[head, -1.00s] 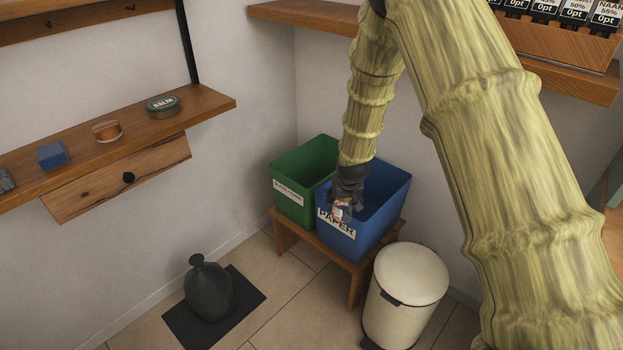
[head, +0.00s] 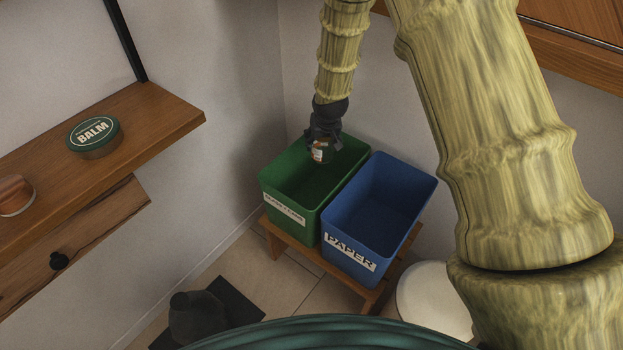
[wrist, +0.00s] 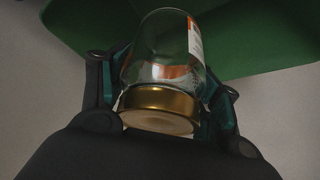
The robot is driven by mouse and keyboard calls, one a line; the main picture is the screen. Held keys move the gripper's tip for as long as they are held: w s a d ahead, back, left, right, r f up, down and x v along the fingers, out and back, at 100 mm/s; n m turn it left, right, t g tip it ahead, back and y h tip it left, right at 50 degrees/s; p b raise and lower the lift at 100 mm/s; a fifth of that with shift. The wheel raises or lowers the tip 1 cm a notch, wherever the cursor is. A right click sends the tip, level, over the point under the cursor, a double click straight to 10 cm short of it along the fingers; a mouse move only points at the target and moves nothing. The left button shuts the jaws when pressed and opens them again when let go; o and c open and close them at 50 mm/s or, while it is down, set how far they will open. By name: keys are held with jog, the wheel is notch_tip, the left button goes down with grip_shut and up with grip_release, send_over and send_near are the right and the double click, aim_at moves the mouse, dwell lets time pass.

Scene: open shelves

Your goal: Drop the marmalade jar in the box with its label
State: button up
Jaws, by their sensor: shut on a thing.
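My gripper (head: 322,141) is shut on the marmalade jar (head: 319,153), a small glass jar with a white and orange label. In the wrist view the jar (wrist: 160,65) has its gold lid towards my palm, with a finger on each side, and its glass looks mostly clear. In the head view the jar is over the opening of the green box (head: 283,203), which has a white label too small to read surely. The green box also shows behind the jar in the wrist view (wrist: 255,40). The blue box (head: 352,262) beside it is labelled PAPER and looks empty.
Both boxes stand on a low wooden stand (head: 314,273) near the wall corner. A white-lidded bin (head: 433,300) and a dark vase (head: 197,318) are on the floor nearby. A shelf at left holds a balm tin (head: 93,136).

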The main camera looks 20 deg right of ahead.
jog(key=shift+s+f+b, duration=0.1)
jog(key=shift+s+b, duration=0.25)
jog(key=shift+b, duration=0.05)
jog(key=shift+a+f+b, duration=0.1)
jog(key=shift+f+b, duration=0.2)
jog(key=x, duration=0.1)
jog(key=b+x, duration=0.1)
jog(key=shift+s+a+f, duration=0.1)
jog(key=shift+f, duration=0.3)
jog(key=shift+s+f+b, duration=0.15)
jog(key=shift+f+b, duration=0.95)
jog(key=shift+b, duration=0.1)
jog(key=shift+r, duration=0.1)
jog(key=o, duration=1.2)
